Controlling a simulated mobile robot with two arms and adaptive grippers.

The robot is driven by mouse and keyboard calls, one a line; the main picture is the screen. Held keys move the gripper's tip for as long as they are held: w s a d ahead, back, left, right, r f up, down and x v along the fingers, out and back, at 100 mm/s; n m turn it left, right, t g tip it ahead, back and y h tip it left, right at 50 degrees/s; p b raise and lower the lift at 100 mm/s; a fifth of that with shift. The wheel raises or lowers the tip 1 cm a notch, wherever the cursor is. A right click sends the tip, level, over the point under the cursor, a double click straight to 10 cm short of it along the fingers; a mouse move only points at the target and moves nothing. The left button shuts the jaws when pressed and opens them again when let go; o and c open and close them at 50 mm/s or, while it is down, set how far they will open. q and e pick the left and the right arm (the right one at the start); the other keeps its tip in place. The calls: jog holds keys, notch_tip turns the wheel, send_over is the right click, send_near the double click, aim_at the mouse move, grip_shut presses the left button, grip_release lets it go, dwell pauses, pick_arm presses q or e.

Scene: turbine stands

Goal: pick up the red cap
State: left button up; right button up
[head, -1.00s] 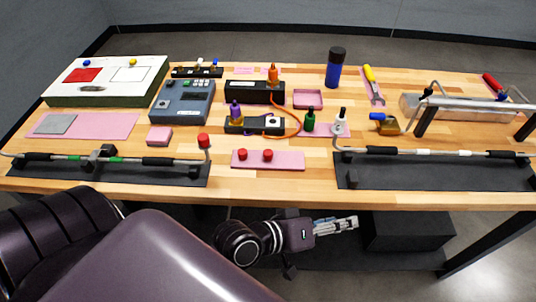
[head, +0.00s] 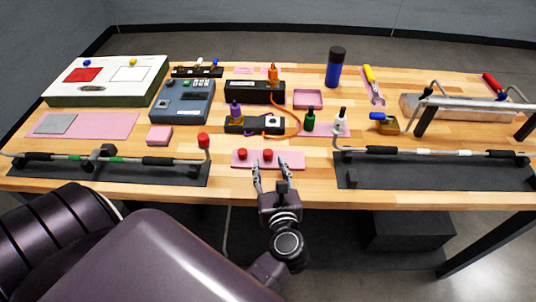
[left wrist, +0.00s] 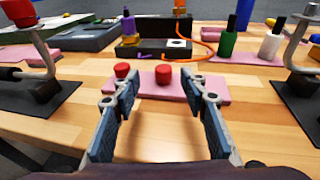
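Two red caps stand on a pink mat (head: 290,163) near the table's front edge: a left cap (head: 242,154) and a right cap (head: 268,155). The left wrist view also shows the left cap (left wrist: 121,71) and the right cap (left wrist: 163,75). A third red cap (head: 204,140) sits on the upright end of the left tube. My left gripper (head: 272,168) is open and empty at the mat's front edge. In the left wrist view its fingers (left wrist: 155,92) are spread, with the right cap beyond and between them. My right gripper is not in view.
Black stands with tubes flank the mat, a left stand (head: 150,174) and a right stand (head: 430,172). Behind the mat are a black block (head: 240,126), a green bottle (head: 309,121), a white bottle (head: 340,121) and an orange cable (head: 294,127).

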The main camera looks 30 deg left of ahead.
aim_at(269, 155)
pick_arm(q)
jog(key=x, duration=0.7)
jog(key=shift+w+d+f+b, duration=0.15)
jog(key=shift+w+f+b, duration=0.15)
jog(key=shift+b, duration=0.05)
jog(key=shift+c, duration=0.3)
jog(key=c, duration=0.9)
